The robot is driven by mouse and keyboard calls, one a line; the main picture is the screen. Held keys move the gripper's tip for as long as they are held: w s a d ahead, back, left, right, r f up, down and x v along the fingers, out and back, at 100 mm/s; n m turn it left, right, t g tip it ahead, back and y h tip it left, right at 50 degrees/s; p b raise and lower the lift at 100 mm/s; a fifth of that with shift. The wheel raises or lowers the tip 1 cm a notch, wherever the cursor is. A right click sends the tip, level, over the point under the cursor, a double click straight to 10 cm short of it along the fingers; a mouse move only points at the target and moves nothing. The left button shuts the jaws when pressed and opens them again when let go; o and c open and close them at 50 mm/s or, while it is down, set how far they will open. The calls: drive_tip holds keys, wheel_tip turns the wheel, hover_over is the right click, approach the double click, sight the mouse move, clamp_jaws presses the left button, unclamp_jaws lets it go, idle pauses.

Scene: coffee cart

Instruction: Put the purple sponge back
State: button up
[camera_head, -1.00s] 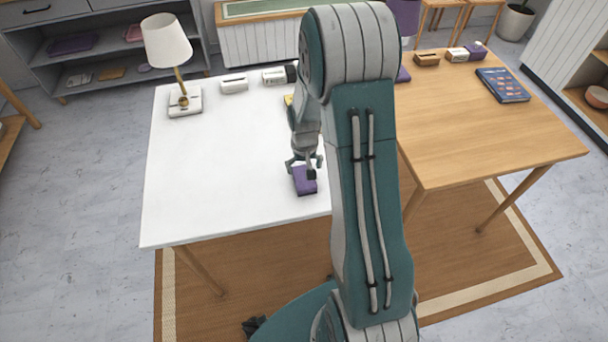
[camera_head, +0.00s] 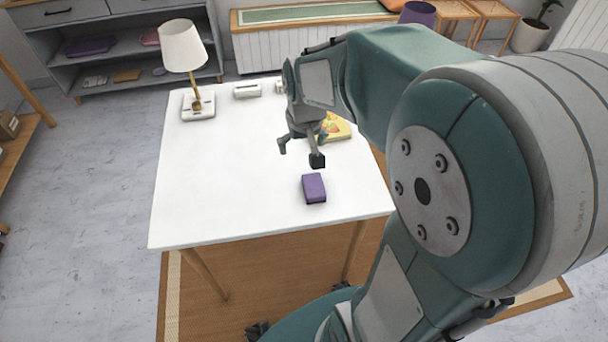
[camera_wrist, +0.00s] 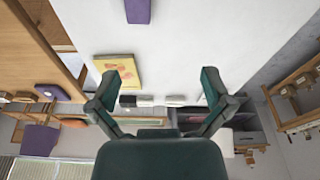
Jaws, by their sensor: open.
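The purple sponge (camera_head: 314,188) lies flat on the white table (camera_head: 215,215), near its front right part. It also shows at the top edge of the wrist view (camera_wrist: 138,10), partly cut off. My gripper (camera_head: 300,157) is open and empty, above the table and a little beyond the sponge, apart from it. In the wrist view its two fingers (camera_wrist: 157,88) are spread wide with nothing between them.
A lamp with a white shade (camera_head: 182,46) stands at the table's back left. A white holder (camera_head: 247,90) sits at the back edge. A yellow book (camera_head: 337,127) lies behind the sponge, partly hidden by my arm.

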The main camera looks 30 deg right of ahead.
drive_tip(key=s+a+r+n+t, duration=0.1)
drive_tip(key=s+a+r, duration=0.2)
drive_tip(key=s, duration=0.4)
drive_tip(key=s+a+r+n+t, duration=0.1)
drive_tip(key=s+a+r+t, duration=0.1)
drive_tip(key=s+r, duration=0.3)
drive_tip(key=shift+s+a+r, duration=0.35)
drive_tip(key=shift+s+a, duration=0.45)
drive_tip(key=shift+s, duration=0.2)
